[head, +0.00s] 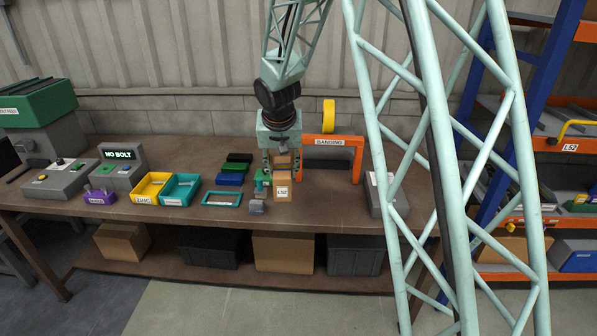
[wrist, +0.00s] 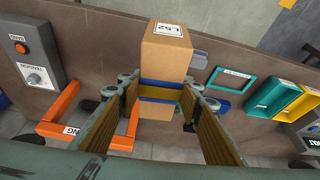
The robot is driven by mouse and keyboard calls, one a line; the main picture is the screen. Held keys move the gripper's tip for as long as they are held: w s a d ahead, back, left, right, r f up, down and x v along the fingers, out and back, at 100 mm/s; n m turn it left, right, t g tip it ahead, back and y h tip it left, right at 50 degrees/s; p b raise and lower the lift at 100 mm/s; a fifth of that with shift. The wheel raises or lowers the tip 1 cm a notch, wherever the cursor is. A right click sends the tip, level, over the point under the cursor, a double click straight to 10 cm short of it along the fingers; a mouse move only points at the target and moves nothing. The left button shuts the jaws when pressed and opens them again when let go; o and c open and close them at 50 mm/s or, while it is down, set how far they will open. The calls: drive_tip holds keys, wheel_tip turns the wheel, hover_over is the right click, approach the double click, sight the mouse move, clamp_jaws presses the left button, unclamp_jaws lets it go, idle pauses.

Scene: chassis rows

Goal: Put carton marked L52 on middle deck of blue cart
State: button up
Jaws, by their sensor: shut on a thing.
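The carton marked L52 (head: 283,190) is a small brown box at the bench, its white label facing my head camera. My gripper (head: 281,158) points down from above and is shut on the carton. In the wrist view the carton (wrist: 166,48) stands between the two fingers (wrist: 162,97), with a blue and yellow band across it. I cannot tell whether its base touches the bench. No blue cart can be made out. A rack with blue posts and orange shelves (head: 549,147) stands at the right and bears its own L52 tag.
An orange banding frame (head: 333,139) stands close to the right of the carton. To its left are a teal tray (head: 222,199), a teal bin (head: 181,189) and a yellow bin (head: 152,187). A grey box (head: 380,193) lies farther right on the brown bench (head: 330,205).

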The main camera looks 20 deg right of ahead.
sight(274, 172)
drive_tip(key=shift+s+a+r, duration=0.3)
drive_tip(key=shift+s+a, duration=0.15)
drive_tip(key=shift+a, duration=0.35)
drive_tip(key=shift+s+a+r, duration=0.25)
drive_tip(key=shift+s+a, duration=0.2)
drive_tip(key=shift+a, duration=0.3)
drive_tip(key=shift+a, duration=0.1)
